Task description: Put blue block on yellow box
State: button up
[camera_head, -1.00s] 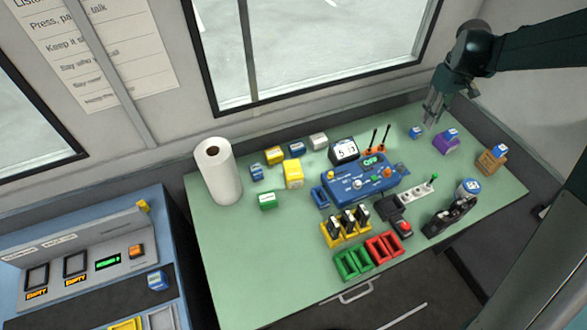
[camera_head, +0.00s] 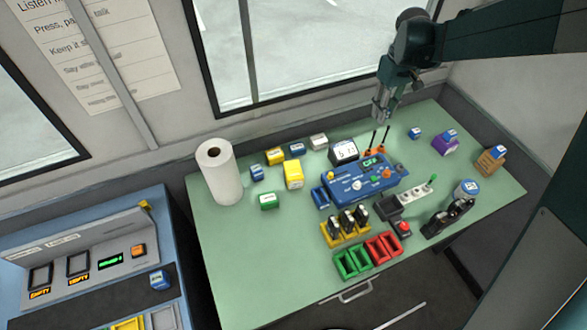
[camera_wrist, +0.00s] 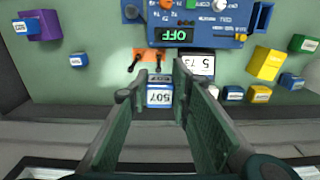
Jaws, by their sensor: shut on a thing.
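A blue block with a white label reading 507 (camera_wrist: 159,98) is between the fingertips of my gripper (camera_wrist: 161,88) in the wrist view. The gripper is shut on it. In the head view, my gripper (camera_head: 382,112) hangs over the back of the green table, near the orange switches; the held block is hard to make out there. The yellow box (camera_head: 293,176) stands on the table left of my gripper, behind a green block. It also shows at the right of the wrist view (camera_wrist: 266,64).
A blue console (camera_head: 360,182), a calendar (camera_head: 343,150) and orange switches (camera_head: 375,152) lie between gripper and yellow box. Several small blocks and a paper roll (camera_head: 219,172) stand around the box. Another blue block (camera_head: 415,133) sits at the right. The window wall is behind.

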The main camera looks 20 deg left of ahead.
jog(key=s+a+p, duration=0.1)
jog(key=s+a, duration=0.9)
jog(key=a, duration=0.4)
jog(key=p, duration=0.1)
send_over(295, 172)
jog(key=shift+s+f, duration=0.1)
jog(key=shift+f, duration=2.4)
jog(key=shift+f, duration=3.15)
jog(key=shift+f, duration=1.85)
jog(key=shift+f+b, duration=0.15)
jog(key=shift+b, duration=0.2)
